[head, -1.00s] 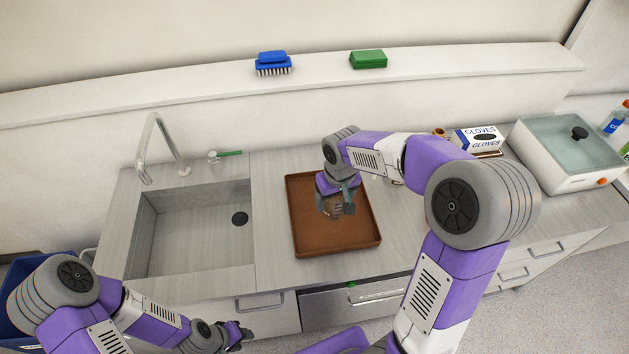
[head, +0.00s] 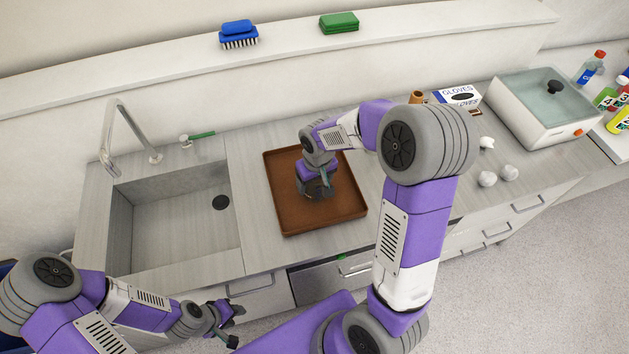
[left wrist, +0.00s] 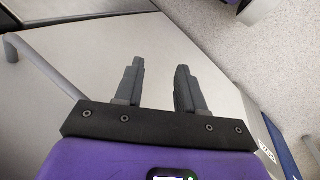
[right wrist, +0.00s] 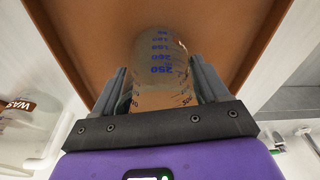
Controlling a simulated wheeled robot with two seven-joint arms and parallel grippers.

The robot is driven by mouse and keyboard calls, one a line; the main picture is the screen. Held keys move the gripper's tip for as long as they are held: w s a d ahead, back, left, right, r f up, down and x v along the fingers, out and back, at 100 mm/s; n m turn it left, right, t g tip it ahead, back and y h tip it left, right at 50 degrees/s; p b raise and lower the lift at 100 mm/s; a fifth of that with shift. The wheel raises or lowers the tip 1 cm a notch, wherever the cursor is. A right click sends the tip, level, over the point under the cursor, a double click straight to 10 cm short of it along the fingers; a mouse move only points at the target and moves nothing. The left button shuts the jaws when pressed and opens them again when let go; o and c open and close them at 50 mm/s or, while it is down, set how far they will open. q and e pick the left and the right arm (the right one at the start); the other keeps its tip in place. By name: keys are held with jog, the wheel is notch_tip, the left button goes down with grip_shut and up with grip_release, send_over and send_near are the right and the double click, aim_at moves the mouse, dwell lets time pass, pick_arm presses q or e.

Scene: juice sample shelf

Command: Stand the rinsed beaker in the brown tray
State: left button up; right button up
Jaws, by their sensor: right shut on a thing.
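The brown tray (head: 283,222) lies on the counter to the right of the sink. My right gripper (head: 318,189) points down over the middle of the tray in the head view. In the right wrist view my right gripper (right wrist: 158,78) is shut on the clear beaker (right wrist: 160,66), which has blue volume marks. Brown tray floor shows beyond the beaker; I cannot tell whether its base touches it. The gripper mostly hides the beaker in the head view. My left gripper (head: 226,324) is low in front of the counter; the left wrist view shows it open and empty (left wrist: 160,72).
The sink (head: 175,222) with its tap (head: 118,135) is left of the tray. A glove box (head: 457,97), a white water bath (head: 545,112) and bottles (head: 591,68) stand to the right. A blue brush (head: 238,34) and green sponge (head: 339,23) lie on the ledge.

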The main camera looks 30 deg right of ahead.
jog(key=o, duration=1.2)
jog(key=shift+c, duration=0.2)
jog(key=shift+r, duration=0.15)
jog(key=r, duration=0.4)
jog(key=s+r+p, duration=0.1)
jog(key=r, duration=0.3)
jog(key=r+p, duration=0.1)
jog(key=r, duration=0.3)
jog(key=shift+s, duration=0.2)
